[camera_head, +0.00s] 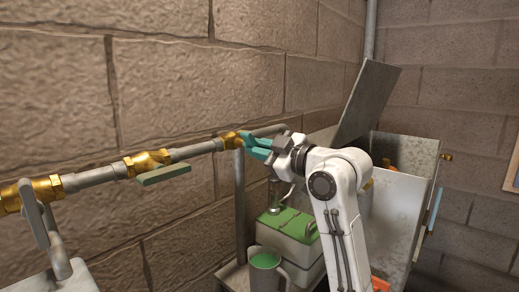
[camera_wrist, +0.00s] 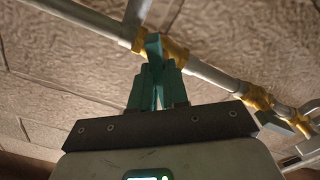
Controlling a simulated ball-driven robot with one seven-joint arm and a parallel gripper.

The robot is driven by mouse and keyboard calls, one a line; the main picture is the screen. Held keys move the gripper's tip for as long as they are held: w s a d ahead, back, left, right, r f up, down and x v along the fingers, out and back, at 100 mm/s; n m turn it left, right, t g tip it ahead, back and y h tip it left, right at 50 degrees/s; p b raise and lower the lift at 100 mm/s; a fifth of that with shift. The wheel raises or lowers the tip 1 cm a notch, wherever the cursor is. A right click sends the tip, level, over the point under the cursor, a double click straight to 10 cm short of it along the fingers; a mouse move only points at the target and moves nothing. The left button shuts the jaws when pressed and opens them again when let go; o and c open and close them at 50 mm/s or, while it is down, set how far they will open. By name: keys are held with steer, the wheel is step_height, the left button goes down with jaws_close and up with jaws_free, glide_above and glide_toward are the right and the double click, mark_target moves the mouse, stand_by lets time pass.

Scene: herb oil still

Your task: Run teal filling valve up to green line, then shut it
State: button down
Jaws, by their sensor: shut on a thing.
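The teal valve handle (camera_head: 247,138) is on a brass valve body (camera_head: 231,141) near the right end of the wall pipe. My gripper (camera_head: 264,148) is at that handle, and its fingers are also teal. In the wrist view the fingers (camera_wrist: 158,82) are closed around the lower part of the teal handle (camera_wrist: 153,46), whose top shows above them. The brass body (camera_wrist: 174,51) is just behind. I cannot tell whether the valve is open. I cannot make out a green line or any flow.
Another valve with a dull green lever (camera_head: 164,174) sits further left on the pipe. Below my arm are a grey jug (camera_head: 265,278) with green inside and a pale box with a green top (camera_head: 289,224). A metal bin (camera_head: 402,200) with a raised lid stands at right.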

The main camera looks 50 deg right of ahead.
steer(key=shift+m+p, duration=0.3)
steer(key=shift+a+m+p, duration=0.1)
steer(key=shift+m+p, duration=2.25)
steer(key=shift+m, duration=1.05)
steer(key=c, duration=1.1)
jaws_free()
steer(key=s+b, duration=0.2)
steer(key=s, duration=0.9)
